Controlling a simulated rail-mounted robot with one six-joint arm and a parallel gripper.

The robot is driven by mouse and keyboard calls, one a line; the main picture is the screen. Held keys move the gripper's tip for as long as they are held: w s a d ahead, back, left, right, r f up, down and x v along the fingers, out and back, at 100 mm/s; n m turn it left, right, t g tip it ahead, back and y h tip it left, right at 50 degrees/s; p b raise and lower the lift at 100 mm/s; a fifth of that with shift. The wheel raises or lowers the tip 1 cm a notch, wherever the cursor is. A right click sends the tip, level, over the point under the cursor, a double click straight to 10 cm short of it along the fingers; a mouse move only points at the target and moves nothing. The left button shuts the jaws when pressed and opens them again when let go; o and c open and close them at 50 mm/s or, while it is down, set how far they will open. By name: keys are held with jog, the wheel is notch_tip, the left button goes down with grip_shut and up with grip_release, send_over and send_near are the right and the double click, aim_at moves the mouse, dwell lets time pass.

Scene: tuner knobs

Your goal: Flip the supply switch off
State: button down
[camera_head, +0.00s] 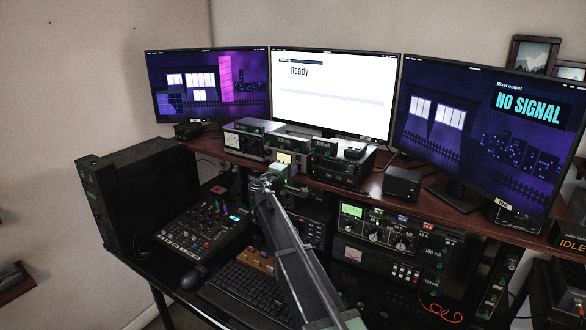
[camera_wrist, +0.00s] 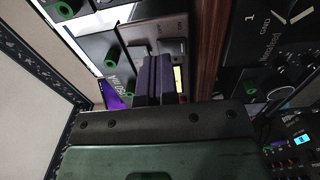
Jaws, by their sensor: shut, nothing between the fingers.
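My gripper (camera_head: 284,172) reaches up to the small radio units on the desk's upper shelf, in front of the one with a lit yellow meter (camera_head: 284,158). In the wrist view its two dark fingers (camera_wrist: 160,78) are pressed together, with nothing between them.
The brown shelf edge (camera_wrist: 211,45) runs close beside the fingers. Three monitors stand behind; the right one (camera_head: 480,130) reads NO SIGNAL, the middle one (camera_head: 335,95) Ready. A mixer (camera_head: 205,222), keyboard (camera_head: 250,290) and rack units (camera_head: 385,230) lie below the shelf.

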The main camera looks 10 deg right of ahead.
jog(key=v, duration=1.2)
jog(key=shift+r, duration=0.2)
jog(key=shift+s, duration=0.1)
jog(key=s+f+m+g+y, duration=0.3)
jog(key=s+f, duration=0.3)
jog(key=s, duration=0.6)
jog(key=s+d+f+m+g+y, duration=0.1)
jog(key=s+f+m+g+y, duration=0.2)
jog(key=s, duration=0.9)
jog(key=s+d+f+m+g+y, duration=0.1)
jog(key=s+f+m+g+y, duration=0.2)
jog(key=s+f+g+y, duration=0.3)
jog(key=shift+s+f+g+y, duration=0.4)
jog(key=shift+s+f, duration=0.9)
jog(key=shift+s, duration=1.6)
